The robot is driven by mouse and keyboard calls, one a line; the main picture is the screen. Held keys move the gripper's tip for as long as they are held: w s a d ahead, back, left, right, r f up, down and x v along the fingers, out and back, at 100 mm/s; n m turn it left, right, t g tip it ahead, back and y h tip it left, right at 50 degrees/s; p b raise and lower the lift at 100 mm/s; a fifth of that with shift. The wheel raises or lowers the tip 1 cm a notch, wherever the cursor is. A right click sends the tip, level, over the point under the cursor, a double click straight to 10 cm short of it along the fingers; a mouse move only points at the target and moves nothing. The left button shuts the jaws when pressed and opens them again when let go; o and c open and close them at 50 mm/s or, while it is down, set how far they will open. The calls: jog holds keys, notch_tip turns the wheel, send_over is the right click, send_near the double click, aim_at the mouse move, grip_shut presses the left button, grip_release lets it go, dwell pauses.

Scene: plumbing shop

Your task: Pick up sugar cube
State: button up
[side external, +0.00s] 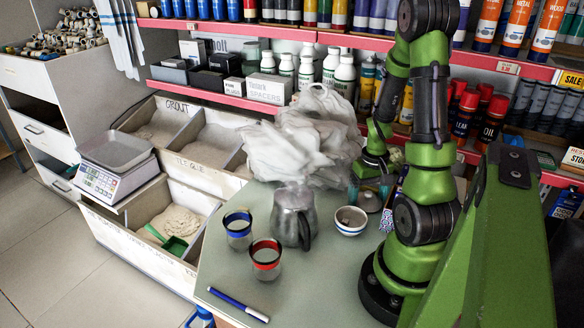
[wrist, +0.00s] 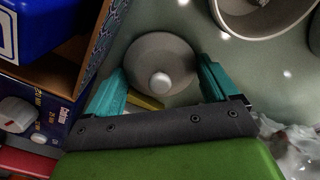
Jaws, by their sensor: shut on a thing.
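My gripper (side external: 369,191) points down at the table behind a small white bowl (side external: 351,229) with a blue patterned rim. Its two teal fingers (wrist: 165,88) are spread wide in the wrist view, shut on the edges of a round grey lid (wrist: 150,50) with a pale knob. The lid also shows between the fingers in the side view (side external: 371,204). The bowl stands open to the front left of the lid; its inside shows at the upper right of the wrist view (wrist: 236,14). Something small lies in it, but I cannot make out a sugar cube.
A metal pitcher (side external: 292,219), a blue-rimmed glass (side external: 238,232), a red-rimmed glass (side external: 266,262) and a blue marker (side external: 238,304) are on the table. A crumpled white plastic bag (side external: 300,145) lies behind. Boxes and a blue container (wrist: 40,22) crowd the lid's other side.

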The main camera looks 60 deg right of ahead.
aim_at(370, 193)
jog(key=r, duration=0.9)
jog(key=shift+s+r, duration=0.25)
jog(key=shift+r, duration=0.15)
notch_tip(370, 193, down, 10)
jog(key=shift+r, duration=0.2)
jog(key=shift+f, duration=0.1)
jog(key=o, duration=0.8)
notch_tip(370, 193, up, 12)
jog(key=w+a+r+n+t, duration=0.35)
jog(key=w+a+r, duration=0.35)
jog(key=w+a, duration=0.45)
jog(key=s+a+r+t+y, duration=0.1)
jog(key=a+r+t, duration=0.1)
jog(key=a, duration=0.5)
jog(key=s+a+r+n+t+y, duration=0.1)
jog(key=a+r, duration=0.2)
jog(key=a, duration=0.5)
jog(key=shift+a+t, duration=0.15)
jog(key=shift+t, duration=0.2)
